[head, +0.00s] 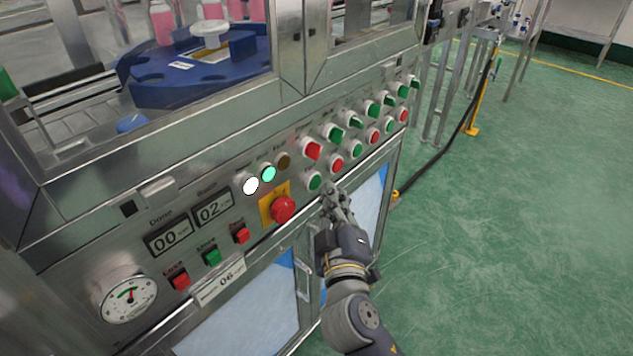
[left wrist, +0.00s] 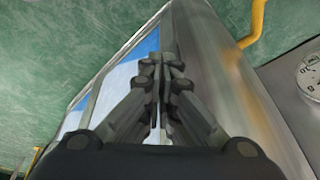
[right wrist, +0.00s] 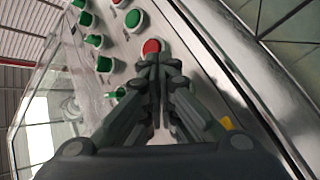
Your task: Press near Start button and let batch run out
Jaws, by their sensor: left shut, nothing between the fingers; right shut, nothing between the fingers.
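The control panel (head: 130,222) runs diagonally across the head view. The green button nearest in its lower row (head: 314,181) is just left of my right gripper (head: 328,190); whether they touch I cannot tell. A red button (head: 337,162) follows it, also just beyond the fingertips in the right wrist view (right wrist: 151,47). My right gripper is shut and empty. The Done display (head: 168,240) reads 00 and the Batch display (head: 212,209) reads 02. White (head: 251,186) and green (head: 268,174) lamps look lit; the amber lamp (head: 283,161) looks dark. My left gripper (left wrist: 160,62) is shut and empty, outside the head view.
A red emergency-stop knob (head: 283,208) on a yellow plate is left of the right gripper. Several selector switches line the upper row. A gauge (head: 128,298) and lower red and green buttons (head: 212,257) are at left. Green floor (head: 500,230) is clear at right.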

